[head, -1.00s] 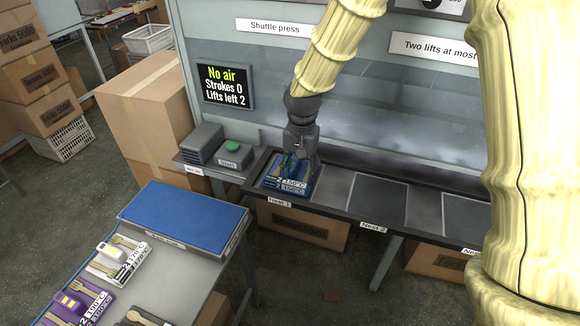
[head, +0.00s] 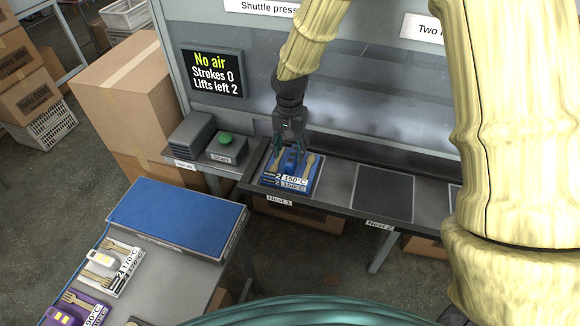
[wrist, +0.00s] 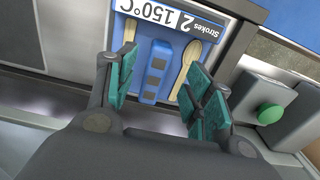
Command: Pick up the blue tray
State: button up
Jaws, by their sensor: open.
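The blue tray (head: 292,170) lies in Nest 1 of the press bed, with a blue block between a wooden fork and a wooden spoon. Its label reads 150°C and strokes 2. My gripper (head: 290,146) is over the tray's back part in the head view. In the wrist view my gripper (wrist: 160,95) has its green-padded fingers spread apart, with the blue block (wrist: 157,70) of the tray showing between them. Nothing is held. I cannot tell how high the fingertips are above the tray.
Nest 2 (head: 384,193) is an empty dark plate to the right. A green start button (head: 226,139) and grey box stand left of the tray. A screen (head: 213,74) reads No air, Strokes 0, Lifts left 2. A table with a blue mat (head: 175,218) and other trays stands in front.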

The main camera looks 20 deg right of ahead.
aim_at(291, 160)
jog(key=shift+s+f+p, duration=0.1)
jog(key=shift+f+p, duration=0.5)
jog(key=shift+f, duration=0.2)
jog(key=shift+d+f+p, duration=0.1)
jog(key=shift+f+p, duration=0.6)
jog(key=shift+f, duration=1.25)
jog(key=shift+c, duration=0.4)
jog(key=c, duration=1)
grip_shut()
jog(key=shift+r, duration=0.2)
